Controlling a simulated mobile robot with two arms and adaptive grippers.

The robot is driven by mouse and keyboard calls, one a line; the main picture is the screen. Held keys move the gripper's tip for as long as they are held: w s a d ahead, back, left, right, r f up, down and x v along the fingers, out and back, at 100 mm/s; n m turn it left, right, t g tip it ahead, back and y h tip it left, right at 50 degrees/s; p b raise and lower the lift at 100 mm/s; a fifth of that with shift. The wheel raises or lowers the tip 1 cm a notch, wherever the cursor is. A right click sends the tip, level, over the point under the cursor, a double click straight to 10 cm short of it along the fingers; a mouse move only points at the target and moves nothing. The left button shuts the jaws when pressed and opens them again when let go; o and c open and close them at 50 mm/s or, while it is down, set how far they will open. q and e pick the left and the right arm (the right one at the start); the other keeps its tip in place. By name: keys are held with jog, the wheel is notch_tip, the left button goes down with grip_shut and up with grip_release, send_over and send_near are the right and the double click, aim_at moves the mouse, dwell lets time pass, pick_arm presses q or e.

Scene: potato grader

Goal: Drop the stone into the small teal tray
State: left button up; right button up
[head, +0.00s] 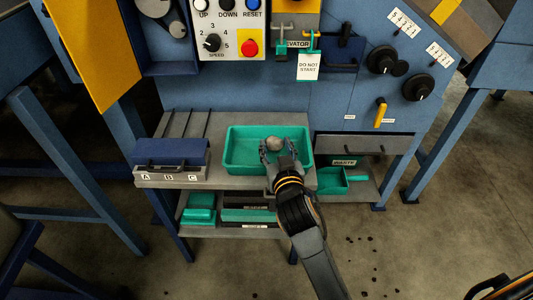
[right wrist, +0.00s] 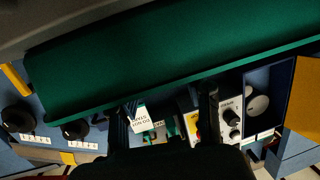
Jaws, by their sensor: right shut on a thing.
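The stone (head: 275,144) is a grey, rounded lump held between the fingertips of my right gripper (head: 277,148). The gripper is over the open teal tray (head: 236,170), which lies on the grey shelf. I cannot tell the exact height of the stone above the tray floor. In the right wrist view, a wide dark green surface (right wrist: 170,65), apparently the tray, fills the upper part. The two dark fingers show below it, and the stone cannot be made out there.
A teal scoop-like bin (head: 330,181) sits lower right under the WASTE label. Teal and dark boxes (head: 200,207) lie on the lower shelf. The control panel (head: 229,28) rises behind.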

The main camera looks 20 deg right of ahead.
jog(key=o, duration=1.3)
jog(key=s, duration=0.4)
jog(key=s+a+r, duration=0.1)
jog(key=s, duration=0.7)
jog(key=shift+a+r, duration=0.15)
jog(key=shift+r, duration=0.25)
